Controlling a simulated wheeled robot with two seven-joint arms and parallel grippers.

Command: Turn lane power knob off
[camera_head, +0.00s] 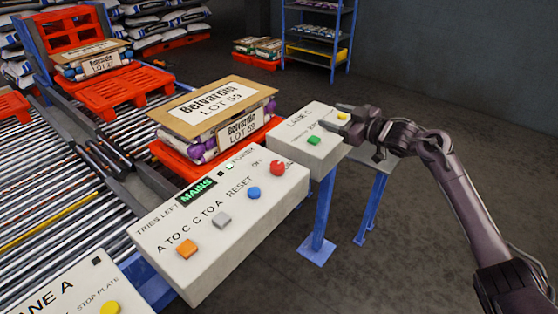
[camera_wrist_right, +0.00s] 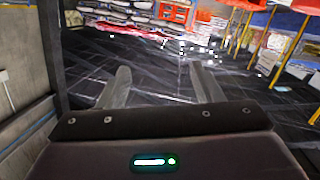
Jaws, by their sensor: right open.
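A red round knob (camera_head: 277,168) sits at the far right end of the middle white control box (camera_head: 222,262). Lettering that seems to read POWER and ON is beside it; its exact turn position is too small to tell. My right gripper (camera_head: 352,125) is over the right end of the LANE C box, near a yellow button (camera_head: 343,116), apart from the red knob and to its upper right. In the right wrist view its two fingers (camera_wrist_right: 162,85) are spread with nothing between them. My left gripper is not in view.
The middle box also has an orange button (camera_head: 187,249), a grey button (camera_head: 221,219), a blue button (camera_head: 253,193) and a lit MAINS sign (camera_head: 196,190). The LANE C box (camera_head: 302,124) has a green button (camera_head: 313,140). Sacks on a red pallet stand behind.

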